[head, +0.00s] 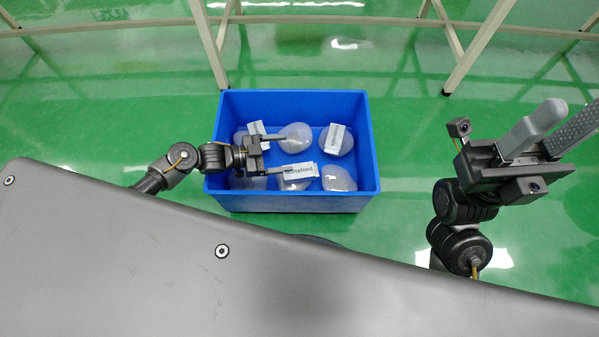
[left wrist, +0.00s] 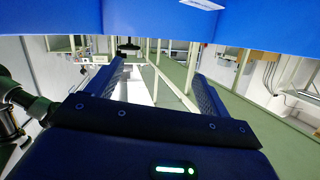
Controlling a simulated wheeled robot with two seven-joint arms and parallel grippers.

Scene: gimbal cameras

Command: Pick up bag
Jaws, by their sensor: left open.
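Several clear, rounded bags with white labels lie in the blue crate (head: 290,203). One bag (head: 296,136) is at the back middle, one (head: 337,140) at the back right, and one (head: 338,178) at the front right. My left gripper (head: 287,153) is open over the left middle of the crate, its fingers pointing right. A labelled bag (head: 298,172) is close by its nearer finger; I cannot tell if they touch. The left wrist view shows the spread fingers (left wrist: 158,85) with nothing between them. My right gripper (head: 572,112) is open and empty, right of the crate.
The crate stands on a glossy green floor (head: 400,130). Pale frame legs (head: 480,45) stand behind it. In the left wrist view, a blue wall (left wrist: 150,18) fills the top. Floor right of the crate is free.

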